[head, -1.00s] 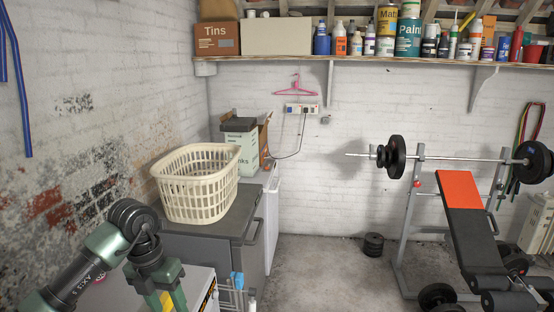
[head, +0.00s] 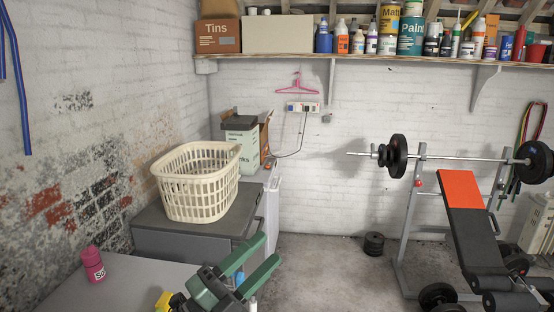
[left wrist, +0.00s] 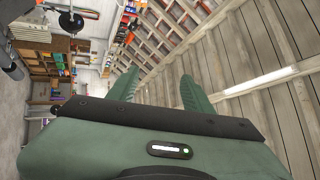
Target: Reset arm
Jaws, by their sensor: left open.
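My left gripper (head: 270,248) is at the lower middle of the head view. Its two green fingers are spread, point up and to the right, and hold nothing. In the left wrist view the same open fingers (left wrist: 158,78) stick up past the green palm, with only the room and the timber roof behind them. The gripper is clear of the basket. The rest of the left arm is mostly below the picture edge. My right gripper is in neither view.
A pink container (head: 93,264) stands on the grey surface (head: 120,292) at lower left. A yellow thing (head: 163,301) is partly cut off beside my arm. A cream basket (head: 198,182) stands on a dark grey cabinet (head: 160,240). Open floor lies between it and the weight bench (head: 470,225).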

